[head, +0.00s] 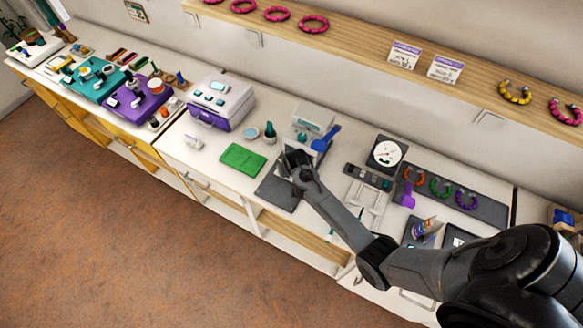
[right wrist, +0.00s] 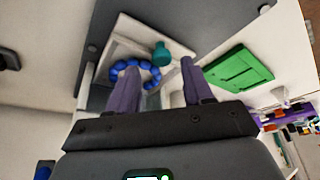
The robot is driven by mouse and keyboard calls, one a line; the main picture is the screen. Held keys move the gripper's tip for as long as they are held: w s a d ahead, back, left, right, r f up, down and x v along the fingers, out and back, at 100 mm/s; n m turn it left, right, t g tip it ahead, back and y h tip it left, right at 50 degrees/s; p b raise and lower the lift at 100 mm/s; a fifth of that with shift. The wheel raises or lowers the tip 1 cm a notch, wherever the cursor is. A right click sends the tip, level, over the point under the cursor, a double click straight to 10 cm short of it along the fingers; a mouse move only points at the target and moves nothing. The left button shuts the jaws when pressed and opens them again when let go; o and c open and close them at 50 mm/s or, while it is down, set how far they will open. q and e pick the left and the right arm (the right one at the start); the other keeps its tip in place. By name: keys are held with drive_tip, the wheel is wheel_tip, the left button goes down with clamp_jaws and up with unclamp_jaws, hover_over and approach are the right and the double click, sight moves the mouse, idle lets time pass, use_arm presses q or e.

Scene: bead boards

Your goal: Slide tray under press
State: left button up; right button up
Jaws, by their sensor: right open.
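The white tray (right wrist: 122,45) lies on a dark base plate (right wrist: 235,22) in the right wrist view. It carries a ring of blue beads (right wrist: 128,66) and has a teal knob (right wrist: 161,54). Contact cannot be told. My left gripper is out of view.
A green board (head: 243,158) lies left of the base plate. A purple and white case (head: 221,101) stands farther left. A dial (head: 387,153) and a dark board with bead rings (head: 485,209) are on the right. A shelf (head: 360,32) runs above.

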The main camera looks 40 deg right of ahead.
drive_tip(key=v, duration=0.8)
drive_tip(key=shift+s+r+p, duration=0.2)
drive_tip(key=shift+r+p, duration=0.05)
drive_tip(key=shift+p, duration=0.2)
drive_tip(key=shift+f, duration=0.1)
drive_tip(key=s+f, duration=0.2)
drive_tip(key=s, duration=0.2)
drive_tip(key=s+a+f+g, duration=0.1)
drive_tip(key=s+f, duration=0.1)
drive_tip(key=s, duration=0.2)
drive_tip(key=s+a+f+n+g, duration=0.1)
drive_tip(key=s+f, duration=0.2)
drive_tip(key=s, duration=0.1)
drive_tip(key=shift+s+a, duration=0.1)
drive_tip(key=shift+s, duration=0.3)
drive_tip(key=s+a+r+n+y, duration=0.1)
drive_tip(key=s+a+r+n, duration=0.2)
drive_tip(key=s+a+r, duration=0.35)
drive_tip(key=s+a+r+n+p, duration=0.1)
drive_tip(key=s+a+r+p, duration=0.1)
drive_tip(key=r+p, duration=0.5)
drive_tip(key=s+a+r+n+t+y+p, duration=0.1)
drive_tip(key=r+p, duration=0.6)
drive_tip(key=r, duration=0.9)
drive_tip(key=shift+s+a+r+n+t, duration=0.35)
drive_tip(key=shift+s+a+n, duration=0.4)
drive_tip(key=shift+a, duration=0.45)
